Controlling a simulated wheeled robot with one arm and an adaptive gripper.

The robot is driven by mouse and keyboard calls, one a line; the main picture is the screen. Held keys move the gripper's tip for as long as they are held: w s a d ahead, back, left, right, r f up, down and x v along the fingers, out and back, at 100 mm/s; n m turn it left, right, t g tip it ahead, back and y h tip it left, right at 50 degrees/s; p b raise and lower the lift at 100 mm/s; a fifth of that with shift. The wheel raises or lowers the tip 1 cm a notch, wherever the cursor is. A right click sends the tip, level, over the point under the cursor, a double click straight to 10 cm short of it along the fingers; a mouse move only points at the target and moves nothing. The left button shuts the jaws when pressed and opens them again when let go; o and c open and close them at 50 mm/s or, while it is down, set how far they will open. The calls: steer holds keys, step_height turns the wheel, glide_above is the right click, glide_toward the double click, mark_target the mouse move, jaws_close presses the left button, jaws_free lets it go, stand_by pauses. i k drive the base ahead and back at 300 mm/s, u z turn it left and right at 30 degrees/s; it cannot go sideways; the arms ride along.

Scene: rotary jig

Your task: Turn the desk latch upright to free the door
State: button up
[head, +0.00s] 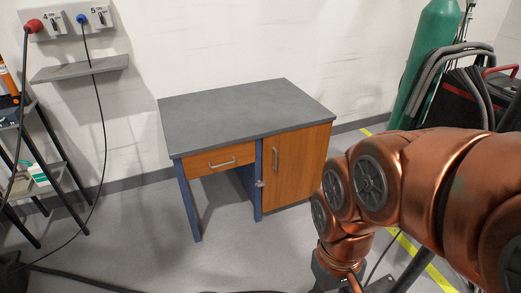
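The desk (240,113) stands against the back wall, with a grey top and blue legs. Its wooden door (300,170) is on the right side and appears shut, with a vertical metal handle (275,160). The small metal latch (260,183) sits at the door's left edge, by the blue post, below the handle's height. It is too small to tell its angle clearly. My copper arm comes in from the right and bends down to the bottom edge, in front of the desk's right side.
A wooden drawer (219,159) is shut at the desk's left. A green cylinder (428,55) and a dark cart with hoses (470,90) stand at the right. A shelf rack (50,170) and hanging cables are at the left. The floor before the desk is mostly clear.

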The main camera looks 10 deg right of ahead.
mark_target(259, 184)
steer(key=z, duration=0.1)
steer(key=i, duration=0.4)
steer(key=z, duration=0.1)
steer(key=k, duration=1.05)
steer(key=u, duration=1.2)
steer(key=i, duration=1.65)
steer(key=z, duration=0.7)
steer(key=i, duration=0.3)
steer(key=z, duration=0.4)
